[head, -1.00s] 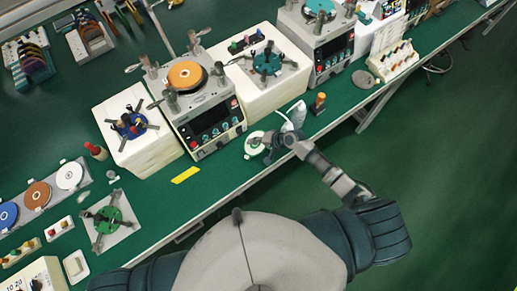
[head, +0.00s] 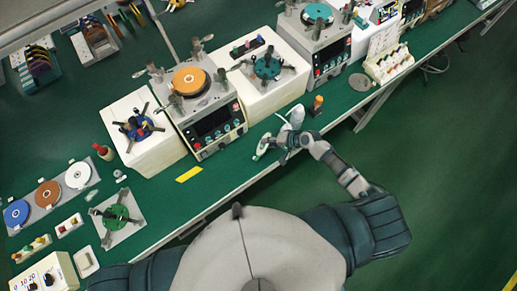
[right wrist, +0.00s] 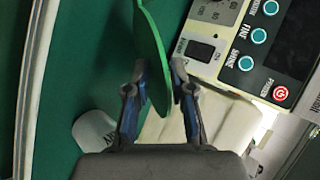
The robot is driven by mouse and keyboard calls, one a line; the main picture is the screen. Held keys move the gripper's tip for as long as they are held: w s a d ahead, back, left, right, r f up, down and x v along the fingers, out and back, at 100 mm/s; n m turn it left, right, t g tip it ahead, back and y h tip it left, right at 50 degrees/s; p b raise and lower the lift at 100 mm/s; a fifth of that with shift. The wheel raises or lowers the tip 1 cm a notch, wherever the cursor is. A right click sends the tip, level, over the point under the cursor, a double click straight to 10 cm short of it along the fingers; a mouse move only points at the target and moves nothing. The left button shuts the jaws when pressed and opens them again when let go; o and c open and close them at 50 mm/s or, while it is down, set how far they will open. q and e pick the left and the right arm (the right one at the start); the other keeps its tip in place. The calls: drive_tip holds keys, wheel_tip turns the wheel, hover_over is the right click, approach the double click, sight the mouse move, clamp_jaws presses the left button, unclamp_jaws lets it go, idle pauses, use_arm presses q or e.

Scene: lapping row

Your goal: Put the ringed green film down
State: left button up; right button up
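The green film (right wrist: 151,45) is a thin disc seen nearly edge-on in the right wrist view, standing between the two fingers of my right gripper (right wrist: 158,75). The fingers are close together around it and it is tilted up. In the head view the film (head: 262,147) shows as a narrow pale and green disc at the left side of my right gripper (head: 272,141), over the front part of the green bench. The gripper hides part of it, and no separate ring can be made out. My left gripper is out of view.
A polishing machine (head: 213,127) with an orange disc stands behind and left. A white bottle-like object (head: 297,116) and an orange-topped bottle (head: 317,104) stand close right. A green-disc fixture (head: 117,217) is further left.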

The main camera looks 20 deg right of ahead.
drive_tip(key=shift+a, duration=0.1)
drive_tip(key=shift+r+p, duration=0.4)
drive_tip(key=r+p, duration=0.3)
drive_tip(key=d+r+p, duration=0.1)
drive_tip(key=r, duration=0.1)
drive_tip(key=shift+s+r, duration=0.25)
drive_tip(key=shift+s, duration=0.15)
drive_tip(key=shift+s+d+r, duration=0.2)
drive_tip(key=shift+d+r, duration=0.35)
drive_tip(key=shift+r, duration=0.25)
